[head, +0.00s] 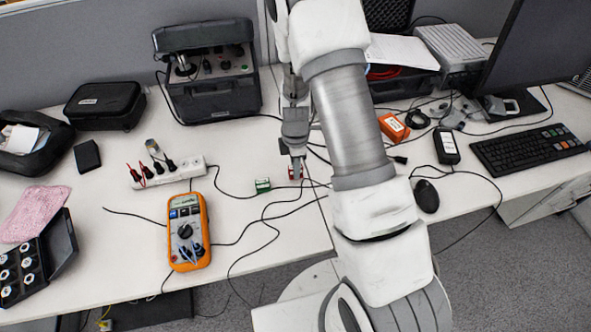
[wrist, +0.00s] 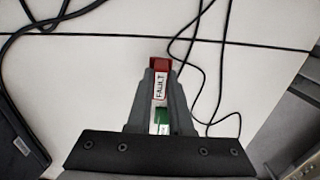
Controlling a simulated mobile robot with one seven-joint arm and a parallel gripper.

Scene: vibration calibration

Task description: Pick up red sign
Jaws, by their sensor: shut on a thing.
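The red sign (wrist: 159,66) is a small red block with a white label reading "FAULT", seen between my fingertips in the wrist view. In the head view the red sign (head: 296,172) shows as a small red piece at the tips of my gripper (head: 294,168). My gripper (wrist: 160,75) is shut on it. A small green block (wrist: 162,122) shows below the red sign in the wrist view, between the fingers. In the head view the green block (head: 263,185) lies on the table just left of my gripper. Whether the red sign touches the table I cannot tell.
An orange multimeter (head: 187,232) lies to the left on the white table (head: 110,265). A white power strip (head: 173,172) with plugs sits behind it. Black cables run across the table near my gripper. A black mouse (head: 426,195) and keyboard (head: 528,150) are to the right.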

